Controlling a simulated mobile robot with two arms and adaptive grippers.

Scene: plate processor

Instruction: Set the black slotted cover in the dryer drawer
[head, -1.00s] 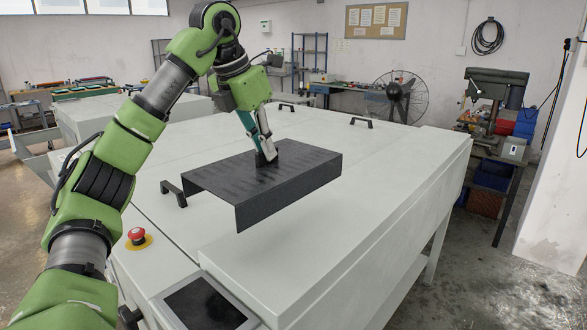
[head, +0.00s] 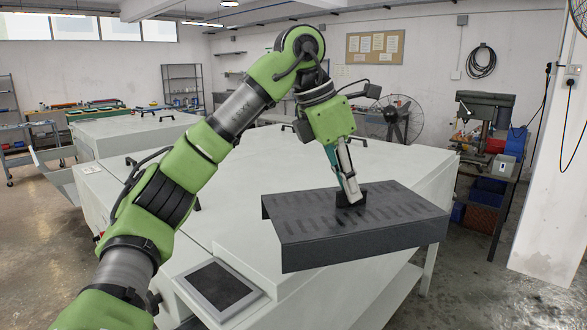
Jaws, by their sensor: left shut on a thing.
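The black slotted cover (head: 390,235) hangs in the air over the right front part of the white machine, its top showing rows of slots and its front flange bent down. My left gripper (head: 350,197) comes down from above and is shut on the upright tab at the middle of the cover's top. The cover is roughly level. The dryer drawer cannot be made out in this view. My right gripper is not in view.
The large white machine (head: 240,235) fills the middle, with a dark screen (head: 220,285) at its front left. A drill press (head: 482,125) and blue bins (head: 487,190) stand at the right. Open floor (head: 480,290) lies at the front right.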

